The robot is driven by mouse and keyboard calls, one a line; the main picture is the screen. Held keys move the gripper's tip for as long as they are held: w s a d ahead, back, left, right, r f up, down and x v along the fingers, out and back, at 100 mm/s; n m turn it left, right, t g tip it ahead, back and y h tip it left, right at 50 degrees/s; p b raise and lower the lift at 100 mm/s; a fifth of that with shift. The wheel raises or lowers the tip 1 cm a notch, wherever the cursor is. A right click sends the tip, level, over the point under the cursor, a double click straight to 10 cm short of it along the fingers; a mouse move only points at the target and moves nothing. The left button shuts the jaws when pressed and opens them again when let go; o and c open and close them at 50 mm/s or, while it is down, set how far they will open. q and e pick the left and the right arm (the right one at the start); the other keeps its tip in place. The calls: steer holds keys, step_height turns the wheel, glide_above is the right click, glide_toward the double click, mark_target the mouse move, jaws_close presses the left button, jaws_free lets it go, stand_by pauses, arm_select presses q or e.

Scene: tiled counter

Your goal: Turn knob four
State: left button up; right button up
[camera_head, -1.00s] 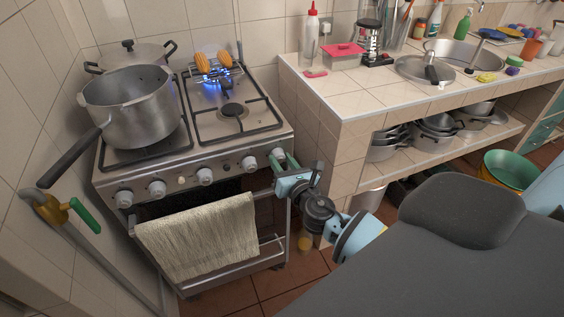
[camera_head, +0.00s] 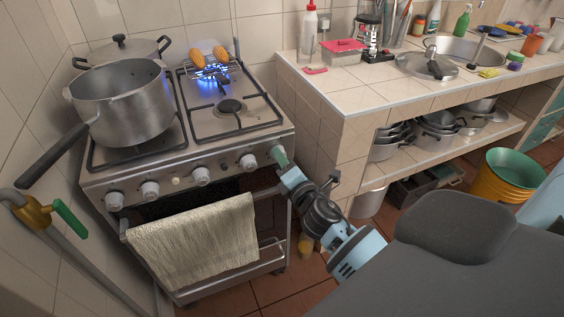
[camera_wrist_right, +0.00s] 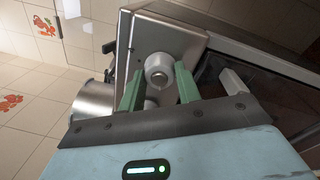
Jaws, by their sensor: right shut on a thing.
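The stove's front panel (camera_head: 225,170) carries a row of several grey-white knobs. The rightmost one is largely hidden by my gripper in the head view. In the right wrist view this rightmost knob (camera_wrist_right: 158,70) sits between the two green fingers. My right gripper (camera_head: 278,156) is shut on it, with one finger on either side. The neighbouring knob (camera_head: 248,162) is free, just left of the gripper. The other knobs, such as the middle one (camera_head: 201,175), stand further left. My left gripper is in neither view.
A large pot (camera_head: 120,108) stands on the front left burner, its long handle jutting out left. A towel (camera_head: 195,245) hangs on the oven rail. The tiled counter (camera_head: 345,90) is to the right.

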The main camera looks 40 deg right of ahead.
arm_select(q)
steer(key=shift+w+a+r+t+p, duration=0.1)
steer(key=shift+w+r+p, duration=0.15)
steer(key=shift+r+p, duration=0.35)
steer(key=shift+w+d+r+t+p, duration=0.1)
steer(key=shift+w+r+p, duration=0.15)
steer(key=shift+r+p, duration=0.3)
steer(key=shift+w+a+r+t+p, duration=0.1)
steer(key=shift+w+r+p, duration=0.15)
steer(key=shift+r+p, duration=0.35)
arm_select(e)
steer(key=shift+a+m+g+h, duration=0.15)
steer(key=shift+m+h, duration=0.3)
steer(key=shift+m, duration=5.15)
steer(key=shift+m+g+h, duration=0.25)
steer(key=shift+m+h, duration=0.2)
steer(key=shift+m, duration=5.15)
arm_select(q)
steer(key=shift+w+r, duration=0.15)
arm_select(e)
steer(key=o, duration=1)
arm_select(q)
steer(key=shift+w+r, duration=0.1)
